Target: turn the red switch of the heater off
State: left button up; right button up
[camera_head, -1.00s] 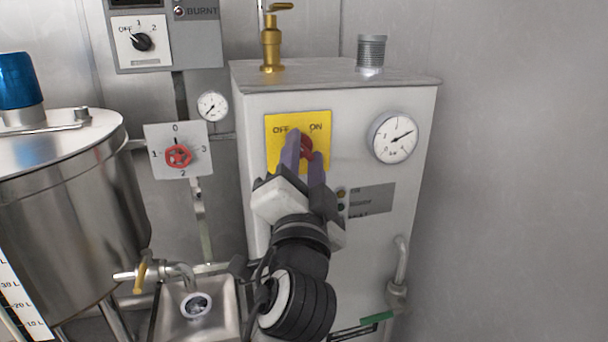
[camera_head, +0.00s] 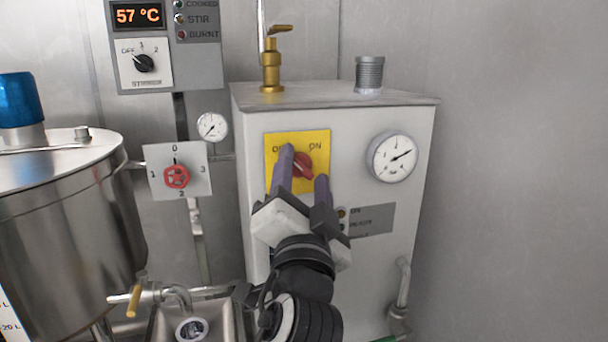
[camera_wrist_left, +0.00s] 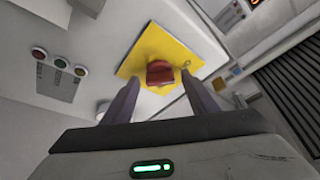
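The red switch (camera_head: 305,166) sits on a yellow plate (camera_head: 320,142) on the front of the white heater box (camera_head: 362,120). The plate has an ON label at the right and an OFF label partly covered by a finger. My left gripper (camera_head: 304,164) is open, with one purple finger on each side of the switch. In the left wrist view the red switch (camera_wrist_left: 160,73) shows between and just beyond the open fingertips, with no clear contact. A finger hides part of the switch in the head view, so its exact pointing is hard to tell. My right gripper is not in view.
A pressure gauge (camera_head: 392,157) and a grey indicator panel (camera_head: 372,220) are on the heater's front. A brass valve (camera_head: 272,65) stands on top.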

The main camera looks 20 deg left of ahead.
pick_arm(q)
jog(key=shift+r, duration=0.1)
notch_tip(320, 180, up, 10)
jog(key=p, duration=0.3)
dwell(0.6)
